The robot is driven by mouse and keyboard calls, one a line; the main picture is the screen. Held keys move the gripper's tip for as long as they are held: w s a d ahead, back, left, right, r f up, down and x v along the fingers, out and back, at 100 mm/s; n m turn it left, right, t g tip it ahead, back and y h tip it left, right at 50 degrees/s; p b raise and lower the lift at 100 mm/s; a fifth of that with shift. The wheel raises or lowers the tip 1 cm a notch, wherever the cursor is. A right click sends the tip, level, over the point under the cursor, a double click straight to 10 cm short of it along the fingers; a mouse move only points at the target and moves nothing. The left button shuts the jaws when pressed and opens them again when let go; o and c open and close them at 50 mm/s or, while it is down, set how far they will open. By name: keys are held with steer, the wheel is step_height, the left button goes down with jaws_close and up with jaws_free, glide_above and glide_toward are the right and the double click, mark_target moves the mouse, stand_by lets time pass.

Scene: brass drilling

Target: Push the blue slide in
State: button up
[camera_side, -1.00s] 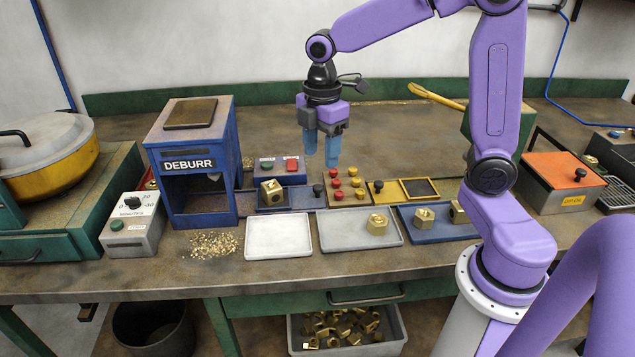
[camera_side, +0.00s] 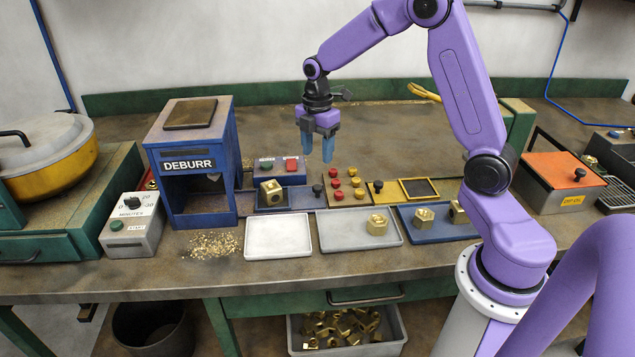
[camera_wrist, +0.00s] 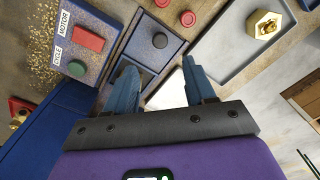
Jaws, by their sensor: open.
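The blue slide (camera_side: 298,198) extends to the right of the blue DEBURR machine (camera_side: 190,165). A brass block with a hole (camera_side: 271,191) sits on its left part, and a black knob (camera_side: 317,190) stands at its right end. The knob also shows in the wrist view (camera_wrist: 160,40), between and beyond my fingertips. My gripper (camera_side: 318,158) is open and empty, pointing down above the knob end of the slide, apart from it. In the wrist view my gripper (camera_wrist: 157,62) hides part of the slide, and the brass block cannot be made out.
A button box (camera_side: 280,170) stands behind the slide. A wooden board with red and yellow knobs (camera_side: 347,188) is just right. A white tray (camera_side: 278,237), a grey tray (camera_side: 345,238) and a blue tray (camera_side: 440,234) lie in front. Brass chips (camera_side: 214,244) lie before the machine.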

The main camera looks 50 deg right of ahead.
mark_target(317, 187)
step_height(317, 187, down, 10)
steer(key=shift+f, duration=0.2)
stand_by(0.3)
jaws_close()
